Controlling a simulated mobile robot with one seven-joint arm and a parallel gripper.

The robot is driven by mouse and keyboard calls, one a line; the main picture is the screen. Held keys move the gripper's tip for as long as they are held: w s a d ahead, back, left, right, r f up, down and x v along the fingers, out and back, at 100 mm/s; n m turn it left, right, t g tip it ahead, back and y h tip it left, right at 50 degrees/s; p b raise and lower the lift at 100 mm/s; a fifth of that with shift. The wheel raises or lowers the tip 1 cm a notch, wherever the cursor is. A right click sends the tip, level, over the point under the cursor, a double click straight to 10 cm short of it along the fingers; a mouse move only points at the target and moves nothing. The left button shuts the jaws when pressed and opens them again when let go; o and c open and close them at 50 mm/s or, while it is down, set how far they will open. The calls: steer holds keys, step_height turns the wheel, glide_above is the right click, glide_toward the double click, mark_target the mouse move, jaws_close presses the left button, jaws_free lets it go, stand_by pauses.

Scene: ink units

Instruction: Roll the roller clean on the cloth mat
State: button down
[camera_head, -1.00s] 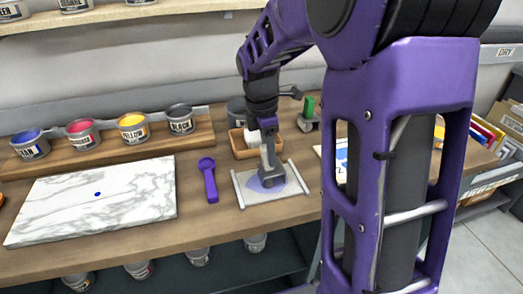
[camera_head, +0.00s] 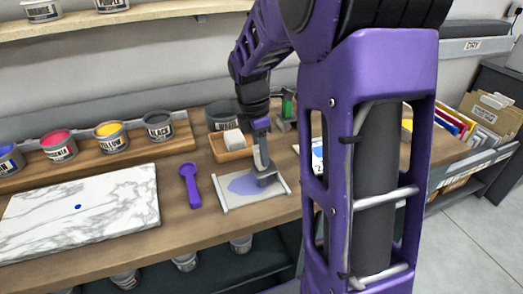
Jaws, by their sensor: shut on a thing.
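The cloth mat (camera_head: 232,199) is pale, with light bars at its left and right edges, and lies on the wooden bench. A lavender-blue stain (camera_head: 243,186) spreads over its middle. My gripper (camera_head: 261,148) points down over the mat and is shut on the roller's handle; its fingertips are small and partly hidden. The roller (camera_head: 267,179) is a small grey shape low on the right part of the mat, at the stain's right end. It appears to touch the cloth, but its surface is too small to judge for ink.
A purple scoop (camera_head: 190,186) lies left of the mat, beside a marble slab (camera_head: 80,220) with a blue dot. Behind the mat stands a wooden tray (camera_head: 222,150) with a white block (camera_head: 234,139). Ink cans (camera_head: 110,137) line a back riser. My arm hides the bench's right part.

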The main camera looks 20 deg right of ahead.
steer(key=shift+a+p, duration=0.55)
steer(key=shift+a, duration=2.65)
steer(key=shift+d+f+p, duration=0.1)
steer(key=shift+d+p, duration=0.95)
steer(key=shift+d, duration=2.45)
steer(key=shift+r, duration=3.05)
steer(key=a+r, duration=0.1)
steer(key=a, duration=0.6)
steer(key=shift+f+b, duration=2)
steer(key=shift+f, duration=0.8)
steer(key=shift+f, duration=0.65)
